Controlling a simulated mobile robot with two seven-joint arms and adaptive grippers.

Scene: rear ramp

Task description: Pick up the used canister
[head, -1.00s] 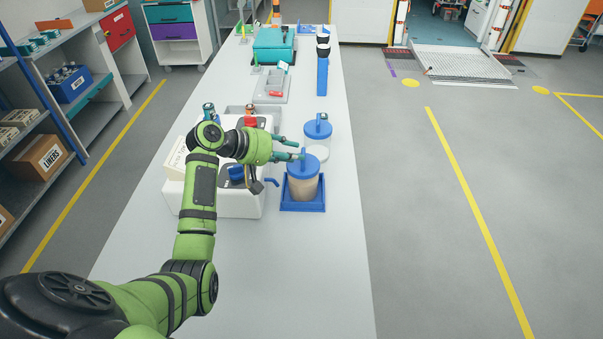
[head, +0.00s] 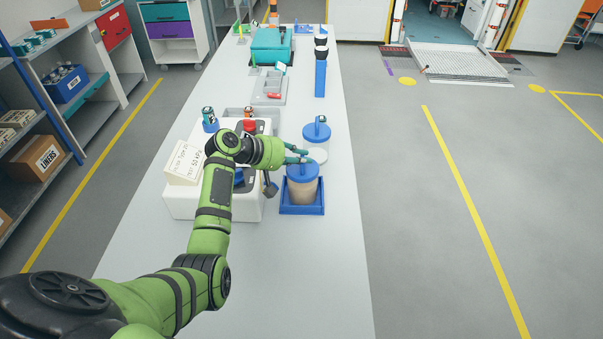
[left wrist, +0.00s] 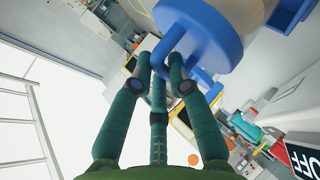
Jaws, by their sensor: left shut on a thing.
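The canister with brown contents and a blue lid (head: 302,188) stands upright at the blue tray (head: 302,211); I cannot tell whether its base touches the tray. My left gripper (head: 299,158) reaches in from the left at the lid's top and is shut on its handle. In the left wrist view the green fingers (left wrist: 178,82) close around the blue handle loop (left wrist: 196,74) beneath the lid (left wrist: 208,30). The fingers partly hide the handle in the head view. My right gripper is out of view.
A second, clear canister with a blue lid (head: 317,134) stands just behind. A white machine (head: 210,205) with a card (head: 184,162) is close on the left, partly under my arm. The bench front (head: 290,285) is clear.

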